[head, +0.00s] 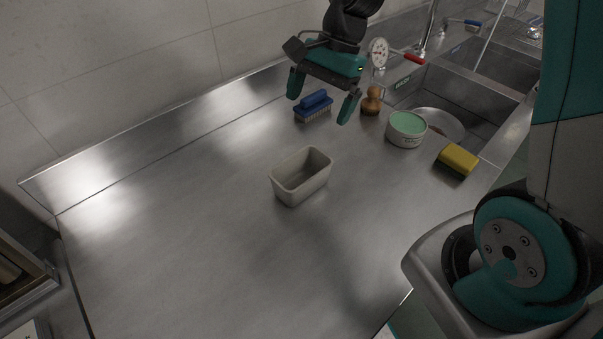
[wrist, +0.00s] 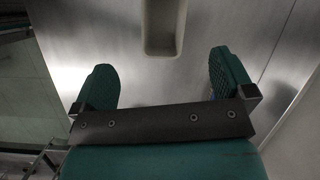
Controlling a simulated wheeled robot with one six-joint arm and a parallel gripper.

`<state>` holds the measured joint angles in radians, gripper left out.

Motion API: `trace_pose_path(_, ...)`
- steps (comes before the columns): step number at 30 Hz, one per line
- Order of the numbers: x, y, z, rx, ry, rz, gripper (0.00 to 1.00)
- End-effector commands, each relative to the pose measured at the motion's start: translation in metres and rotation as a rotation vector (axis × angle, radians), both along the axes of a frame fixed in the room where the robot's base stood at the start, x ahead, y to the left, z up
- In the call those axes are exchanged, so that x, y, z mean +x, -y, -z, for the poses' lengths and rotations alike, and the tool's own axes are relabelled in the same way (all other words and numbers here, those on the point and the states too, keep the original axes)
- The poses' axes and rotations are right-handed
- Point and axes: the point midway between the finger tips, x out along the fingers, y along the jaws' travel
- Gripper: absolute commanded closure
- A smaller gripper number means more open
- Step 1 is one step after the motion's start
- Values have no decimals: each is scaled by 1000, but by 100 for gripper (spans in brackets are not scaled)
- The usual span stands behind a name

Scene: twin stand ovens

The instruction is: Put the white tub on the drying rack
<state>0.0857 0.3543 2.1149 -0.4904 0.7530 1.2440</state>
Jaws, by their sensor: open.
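The white tub (head: 303,183) is an empty, open-topped rectangular container, upright on the steel counter near the middle of the head view. In the wrist view part of the tub (wrist: 163,44) shows at the top centre, beyond the fingertips and cut off by the frame edge. My gripper (head: 321,105) is open and empty, raised above the counter behind the tub. Its two green fingers also show in the wrist view (wrist: 163,80), wide apart with nothing between them. I see no drying rack that I can make out in either view.
A blue brush (head: 313,107), a brown wooden-handled item (head: 371,101), a round tub with a green top (head: 406,129) and a yellow sponge (head: 457,161) stand near the sinks (head: 462,97) at upper right. A wall runs behind the counter. The counter's left and front are clear.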

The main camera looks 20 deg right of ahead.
Motion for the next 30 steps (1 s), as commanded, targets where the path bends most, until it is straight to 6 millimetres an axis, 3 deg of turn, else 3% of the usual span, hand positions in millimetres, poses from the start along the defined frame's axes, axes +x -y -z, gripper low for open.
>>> trace_pose_path(3, 15, 16, 15, -12, -80, 170, 0)
trace_pose_path(6, 18, 18, 27, -16, -108, 226, 0)
trace_pose_path(21, 5, -17, 121, -17, -110, 230, 0)
trace_pose_path(30, 2, -26, 142, -18, -109, 231, 0)
